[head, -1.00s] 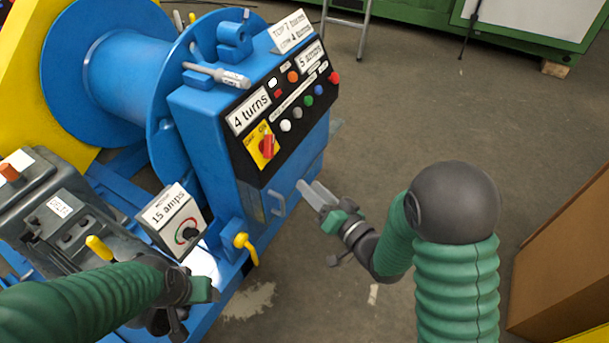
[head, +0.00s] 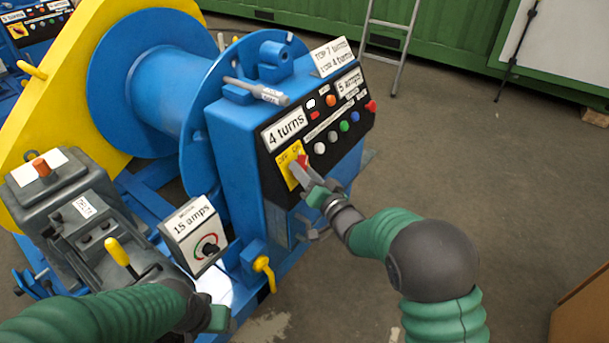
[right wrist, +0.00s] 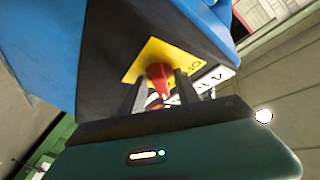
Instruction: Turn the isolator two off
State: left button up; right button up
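A rotary isolator with a red handle (head: 304,160) on a yellow OFF/ON plate (head: 284,164) sits at the left end of the black panel; no number on it is legible. My right gripper (head: 299,171) is at the handle and partly covers it in the head view. In the right wrist view, the red handle (right wrist: 159,76) shows between the two parted fingers of the right gripper (right wrist: 162,92), with the yellow plate (right wrist: 150,53) behind. Contact cannot be told. My left gripper (head: 215,318) is at the lower left, its fingers not clearly visible.
The blue machine's black panel (head: 330,142) has several coloured buttons right of the isolator. A 15 amps dial box (head: 194,235) and a yellow-handled lever (head: 118,252) stand at lower left. A similar panel (head: 38,28) is far left. Floor right of the machine is clear.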

jog(key=shift+d, duration=0.1)
grip_shut()
jog(key=shift+f+n, duration=0.1)
jog(key=shift+n, duration=0.2)
jog(key=shift+w+d+f+n+y+b, duration=0.1)
jog(key=shift+n+y+b, duration=0.15)
jog(key=shift+n+y, duration=0.2)
jog(key=shift+d+n+y+b, duration=0.1)
jog(key=shift+n+y+b, duration=0.2)
jog(key=shift+n, duration=0.25)
jog(key=n+g+y, duration=0.2)
jog(key=n, duration=0.2)
jog(key=n+g+y, duration=0.2)
jog(key=n, duration=0.3)
jog(key=n+g+y, duration=0.2)
jog(key=n, duration=0.3)
jog(key=shift+w+d+y, duration=0.25)
jog(key=shift+w+y, duration=0.1)
jog(key=n+g, duration=0.3)
jog(key=n, duration=0.1)
jog(key=n+g, duration=0.2)
jog(key=n, duration=0.2)
jog(key=shift+w+g+p, duration=0.2)
jog(key=shift+g+p, duration=0.1)
jog(key=shift+g, duration=0.1)
jog(key=shift+n, duration=0.4)
